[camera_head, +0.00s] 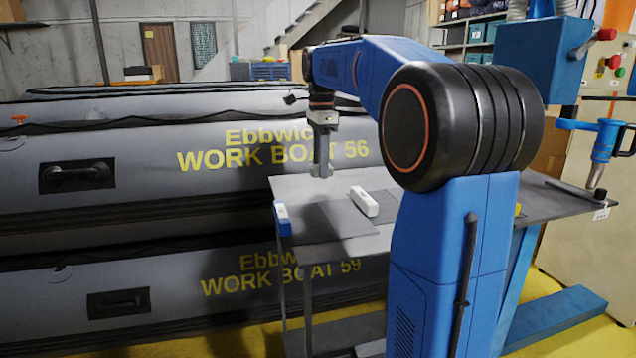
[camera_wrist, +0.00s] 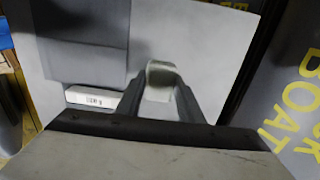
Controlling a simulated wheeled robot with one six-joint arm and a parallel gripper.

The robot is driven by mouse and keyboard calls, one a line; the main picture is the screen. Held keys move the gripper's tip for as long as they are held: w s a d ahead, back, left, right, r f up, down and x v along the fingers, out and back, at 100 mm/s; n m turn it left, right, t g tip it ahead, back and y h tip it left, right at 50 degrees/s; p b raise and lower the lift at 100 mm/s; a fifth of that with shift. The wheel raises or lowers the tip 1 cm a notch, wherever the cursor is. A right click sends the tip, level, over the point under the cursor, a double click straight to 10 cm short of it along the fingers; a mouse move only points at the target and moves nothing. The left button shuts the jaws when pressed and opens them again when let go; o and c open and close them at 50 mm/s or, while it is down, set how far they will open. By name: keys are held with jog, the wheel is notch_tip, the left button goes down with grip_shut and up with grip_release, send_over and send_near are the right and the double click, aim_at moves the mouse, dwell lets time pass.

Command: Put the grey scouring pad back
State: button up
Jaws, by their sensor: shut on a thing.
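My gripper (camera_head: 321,172) points down above the left part of the grey table (camera_head: 300,187). In the wrist view my gripper (camera_wrist: 160,95) has its two fingers closed on a small pale grey block (camera_wrist: 162,72), which looks like the grey scouring pad. The fingers cover its sides. In the head view the pad is too small to tell apart from the fingertips. I cannot tell whether it touches the table.
A dark grey mat (camera_head: 335,222) lies on the table, with a white labelled block (camera_head: 364,201) beside it. A blue and white item (camera_head: 283,218) is at the table's left edge. Grey inflatable boats (camera_head: 130,150) stand behind. The table's back left is clear.

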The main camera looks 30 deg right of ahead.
aim_at(321, 192)
jog(key=shift+f, duration=2.3)
jog(key=shift+d+f, duration=0.1)
jog(key=o, duration=1)
notch_tip(321, 192, up, 12)
jog(key=shift+r, duration=0.15)
